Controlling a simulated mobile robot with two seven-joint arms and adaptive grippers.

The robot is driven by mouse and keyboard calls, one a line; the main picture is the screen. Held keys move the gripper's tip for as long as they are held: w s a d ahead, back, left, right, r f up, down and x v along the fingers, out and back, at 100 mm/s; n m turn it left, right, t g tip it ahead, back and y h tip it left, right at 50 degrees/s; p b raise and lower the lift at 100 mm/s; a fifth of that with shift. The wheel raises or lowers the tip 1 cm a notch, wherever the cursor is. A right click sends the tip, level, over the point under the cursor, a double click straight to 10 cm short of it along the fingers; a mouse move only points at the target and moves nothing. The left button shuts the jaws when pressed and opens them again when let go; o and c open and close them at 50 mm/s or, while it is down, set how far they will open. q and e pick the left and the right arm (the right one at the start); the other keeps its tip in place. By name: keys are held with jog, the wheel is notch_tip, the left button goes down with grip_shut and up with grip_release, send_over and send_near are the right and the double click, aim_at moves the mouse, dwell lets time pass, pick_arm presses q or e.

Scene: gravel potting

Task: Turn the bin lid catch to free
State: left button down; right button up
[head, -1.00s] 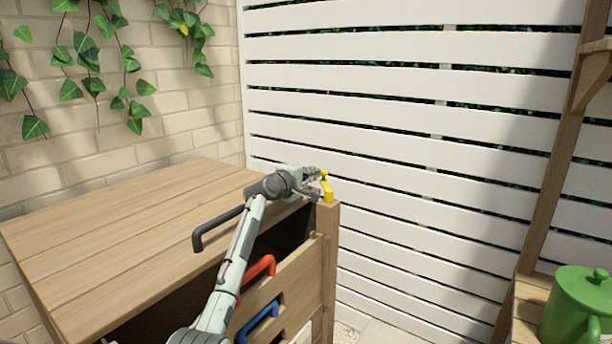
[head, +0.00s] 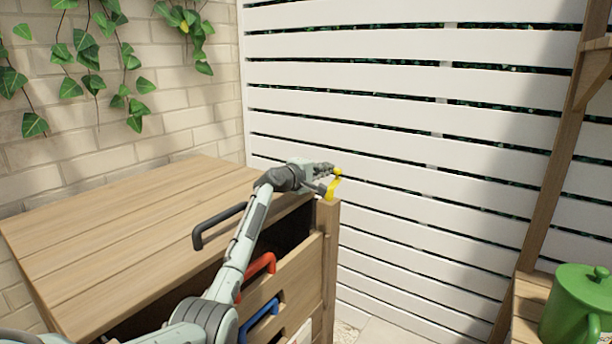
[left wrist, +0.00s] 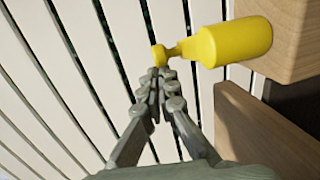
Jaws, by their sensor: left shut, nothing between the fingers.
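The yellow catch (head: 332,190) sits on top of the wooden bin's front right corner post (head: 327,215), and its small knob end leans up to the right. In the left wrist view the catch (left wrist: 236,42) shows as a thick yellow body with a thin neck and a knob. My left gripper (head: 328,169) is shut and empty, with its fingertips beside the knob. In the left wrist view the closed fingertips (left wrist: 157,80) are right at the knob; I cannot tell whether they touch. The bin lid (head: 130,235) lies down flat. My right gripper is out of view.
A dark handle (head: 215,226) stands on the lid's front edge. A white slatted fence (head: 400,130) stands behind. A green can (head: 572,310) stands on a shelf at right.

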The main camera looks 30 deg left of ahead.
pick_arm(q)
jog(key=shift+w+d, duration=0.15)
jog(key=shift+d, duration=0.05)
dwell(0.3)
